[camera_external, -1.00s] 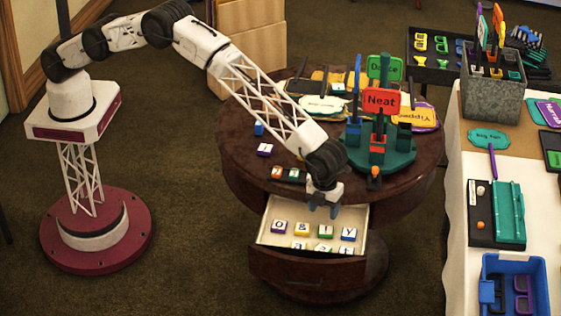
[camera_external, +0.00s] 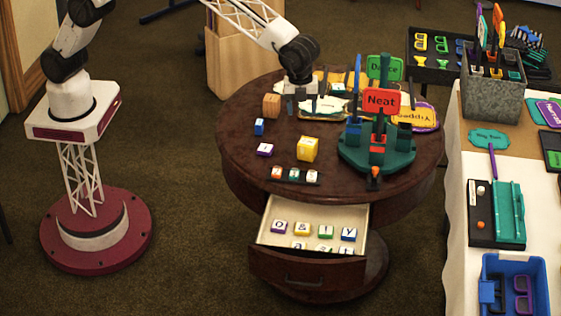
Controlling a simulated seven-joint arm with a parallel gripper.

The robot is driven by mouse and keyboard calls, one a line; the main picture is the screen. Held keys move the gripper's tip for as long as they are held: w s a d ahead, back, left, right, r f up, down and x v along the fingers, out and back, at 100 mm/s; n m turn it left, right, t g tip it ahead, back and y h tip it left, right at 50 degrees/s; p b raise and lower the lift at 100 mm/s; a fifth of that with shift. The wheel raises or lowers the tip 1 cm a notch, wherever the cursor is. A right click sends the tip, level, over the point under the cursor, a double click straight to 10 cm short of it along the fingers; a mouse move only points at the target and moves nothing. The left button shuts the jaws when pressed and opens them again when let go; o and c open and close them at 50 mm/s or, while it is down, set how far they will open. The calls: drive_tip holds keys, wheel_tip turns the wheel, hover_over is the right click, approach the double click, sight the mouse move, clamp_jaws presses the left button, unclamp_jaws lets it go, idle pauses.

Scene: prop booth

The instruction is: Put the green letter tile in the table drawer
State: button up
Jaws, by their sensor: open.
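The table drawer (camera_external: 262,236) is pulled out at the front of the round dark table. Several letter tiles lie in it in rows. A green-edged letter tile (camera_external: 325,231) lies in the row farther from the drawer's handle, between an orange-edged tile (camera_external: 302,228) and a blue-edged tile (camera_external: 348,234). A small green or teal tile (camera_external: 294,174) also sits on the tabletop, near the front edge. My gripper (camera_external: 301,111) is open over the back part of the table, left of the sign stand. I see nothing between its fingers.
A green stand with a red "Neat" sign (camera_external: 381,102) rises at the table's right. A yellow cube (camera_external: 307,149), a wooden block (camera_external: 271,105), a blue block (camera_external: 259,127) and a purple tile (camera_external: 264,150) are on the tabletop. A white-covered table (camera_external: 460,250) stands at the right.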

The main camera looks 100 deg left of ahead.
drive_tip(key=s+a+r+n, duration=0.3)
drive_tip(key=s+a+r, duration=0.4)
drive_tip(key=s, duration=0.4)
drive_tip(key=s+a+r+n+t, duration=0.1)
drive_tip(key=s+a+r+n, duration=0.2)
drive_tip(key=s+a+r, duration=0.45)
drive_tip(key=s+a+r+n, duration=0.2)
drive_tip(key=s+a+r, duration=0.2)
drive_tip(key=s+a, duration=0.65)
drive_tip(key=s+a+f+n, duration=0.2)
drive_tip(key=s, duration=1)
drive_tip(key=s+a+f+n, duration=0.2)
drive_tip(key=s+a+n, duration=0.1)
drive_tip(key=s, duration=1)
drive_tip(key=s+a+f+n, duration=0.2)
drive_tip(key=s+a+n, duration=0.1)
drive_tip(key=s, duration=1)
drive_tip(key=shift+s+a+t, duration=0.25)
drive_tip(key=shift+t, duration=0.15)
